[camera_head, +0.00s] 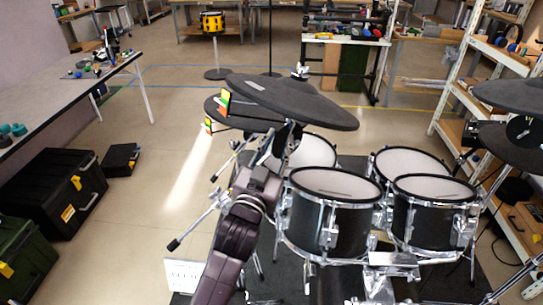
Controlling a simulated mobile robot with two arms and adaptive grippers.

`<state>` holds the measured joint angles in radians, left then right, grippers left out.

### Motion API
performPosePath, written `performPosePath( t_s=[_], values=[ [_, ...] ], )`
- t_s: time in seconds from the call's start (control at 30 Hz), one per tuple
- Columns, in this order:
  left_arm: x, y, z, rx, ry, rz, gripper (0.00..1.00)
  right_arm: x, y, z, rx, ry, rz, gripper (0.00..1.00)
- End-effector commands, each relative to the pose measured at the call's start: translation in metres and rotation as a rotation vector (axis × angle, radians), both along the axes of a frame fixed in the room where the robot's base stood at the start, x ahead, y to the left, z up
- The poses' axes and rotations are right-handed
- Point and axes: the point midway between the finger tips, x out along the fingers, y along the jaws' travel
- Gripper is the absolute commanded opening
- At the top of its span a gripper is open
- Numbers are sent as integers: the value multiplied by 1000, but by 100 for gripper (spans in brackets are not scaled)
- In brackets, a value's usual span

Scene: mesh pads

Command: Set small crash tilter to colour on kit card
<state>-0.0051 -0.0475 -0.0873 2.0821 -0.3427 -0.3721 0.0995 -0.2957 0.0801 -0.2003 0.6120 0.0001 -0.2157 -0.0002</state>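The upper dark cymbal (300,100) at the left of the kit is tilted, with a coloured strip (224,102) of red, yellow and green at its left edge. A second cymbal (228,118) sits just below it, with a similar strip (209,125). My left gripper (287,134) is at the stand under the upper cymbal; its fingers are too small and dark to read. The tilter is not clearly visible there. A white card (182,274) with faint marks, perhaps the kit card, stands low behind my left arm and is partly hidden. My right gripper is not in view.
Black drums with white mesh heads (335,185) stand right of my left arm. More cymbals (513,96) hang at the right edge by a shelf rack (480,60). Black cases (60,190) and a table (50,100) are at left. Floor between is clear.

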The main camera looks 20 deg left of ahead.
Motion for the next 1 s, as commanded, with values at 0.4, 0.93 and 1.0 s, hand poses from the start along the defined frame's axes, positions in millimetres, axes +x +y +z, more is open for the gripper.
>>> performPosePath(
  t_s=[0.4, 0.93, 1.0],
  values=[
    [-60, -3, -9, -1, 1, 0, 26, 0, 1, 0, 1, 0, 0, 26],
    [-63, -3, -9, 0, 0, 0, 26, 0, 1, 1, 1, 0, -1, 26],
    [-62, -4, -14, 0, 9, -3, 26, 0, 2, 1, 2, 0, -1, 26]
  ],
)
